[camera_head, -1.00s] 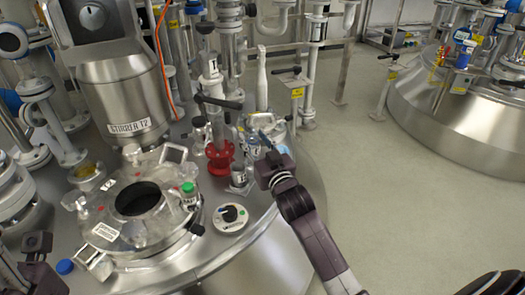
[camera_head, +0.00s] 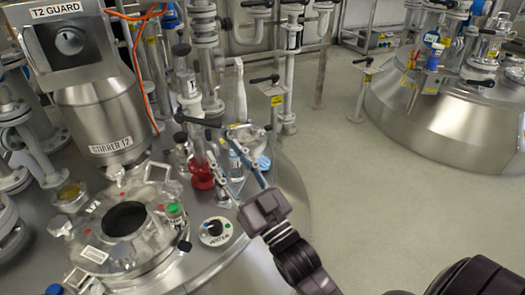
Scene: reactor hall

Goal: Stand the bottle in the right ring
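My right gripper (camera_head: 230,155) reaches over the tank lid from the lower right. Its two long fingers are spread apart, and nothing shows clamped between them. A small pale bottle-like container (camera_head: 236,159) shows between and behind the fingers; whether they touch it cannot be told. A green-capped container (camera_head: 175,212) stands at the right edge of the round hatch (camera_head: 125,222). I cannot make out which of the small fittings on the lid is the right ring. My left gripper is not in view.
A white dial disc (camera_head: 215,231) lies in front. The stirrer motor (camera_head: 105,115) and pipes crowd the left and back. Open floor (camera_head: 345,180) lies to the right, before a second tank (camera_head: 435,115).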

